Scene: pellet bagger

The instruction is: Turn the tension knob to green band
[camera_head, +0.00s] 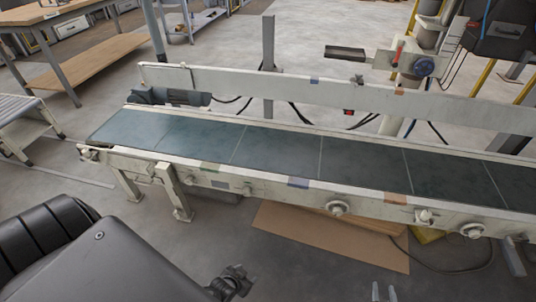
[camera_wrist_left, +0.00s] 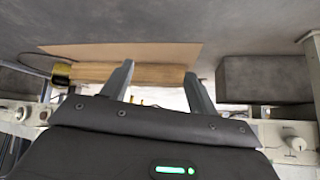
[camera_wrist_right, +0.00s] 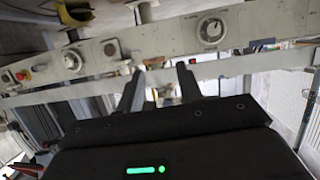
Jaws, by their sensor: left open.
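Several round knobs sit on the conveyor's front side: one (camera_head: 337,208), a smaller one (camera_head: 425,215) and one further right (camera_head: 472,230). I cannot tell which is the tension knob, and no green band is readable on a dial. In the right wrist view a round knob with a pale ring (camera_wrist_right: 212,30) and another knob (camera_wrist_right: 73,60) show beyond the fingers. My right gripper (camera_head: 382,291) is open and empty in front of the conveyor; its fingers (camera_wrist_right: 160,72) are apart. My left gripper (camera_head: 236,281) is open and empty, lower left of it; its fingers (camera_wrist_left: 158,70) are apart.
A cardboard sheet (camera_head: 320,238) lies on the floor beneath. A wooden bench (camera_head: 95,60) stands at back left.

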